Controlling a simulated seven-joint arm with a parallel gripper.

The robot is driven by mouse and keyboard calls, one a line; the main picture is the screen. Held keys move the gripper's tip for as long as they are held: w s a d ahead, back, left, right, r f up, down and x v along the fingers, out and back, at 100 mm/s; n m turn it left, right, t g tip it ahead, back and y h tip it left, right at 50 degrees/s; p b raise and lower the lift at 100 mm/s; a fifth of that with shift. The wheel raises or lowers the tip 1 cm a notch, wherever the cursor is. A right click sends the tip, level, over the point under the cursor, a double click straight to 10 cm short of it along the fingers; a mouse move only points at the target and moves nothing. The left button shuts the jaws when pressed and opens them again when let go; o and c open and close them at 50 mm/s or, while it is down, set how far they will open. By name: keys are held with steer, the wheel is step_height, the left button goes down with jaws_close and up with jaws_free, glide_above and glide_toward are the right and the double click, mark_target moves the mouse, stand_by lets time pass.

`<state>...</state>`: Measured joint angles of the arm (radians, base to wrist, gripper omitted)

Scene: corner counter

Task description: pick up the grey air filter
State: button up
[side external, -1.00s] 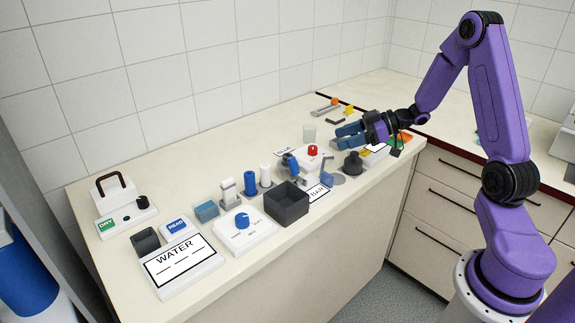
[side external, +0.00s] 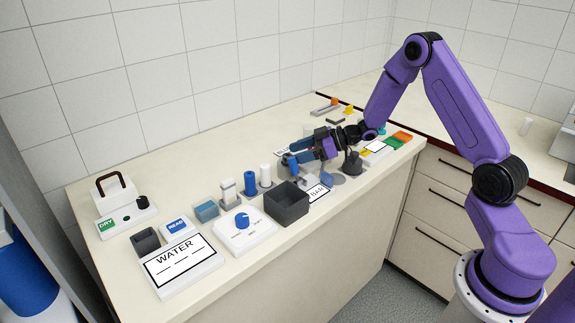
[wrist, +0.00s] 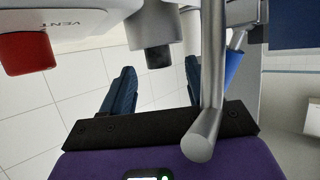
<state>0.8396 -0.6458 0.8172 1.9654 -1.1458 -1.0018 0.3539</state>
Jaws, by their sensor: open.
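My gripper (side external: 294,153) is low over the middle of the counter, its blue fingers pointing left in the side view. In the side view my gripper covers much of this spot.
A white device marked VENT with a red knob (wrist: 25,52) is close at left in the wrist view. A grey bar (wrist: 208,90) crosses close by the right finger. A dark open box (side external: 287,207) stands in front. A black knobbed piece (side external: 352,162) stands right.

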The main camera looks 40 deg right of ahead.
steer(key=shift+x, duration=1)
jaws_close()
steer(key=shift+r, duration=0.1)
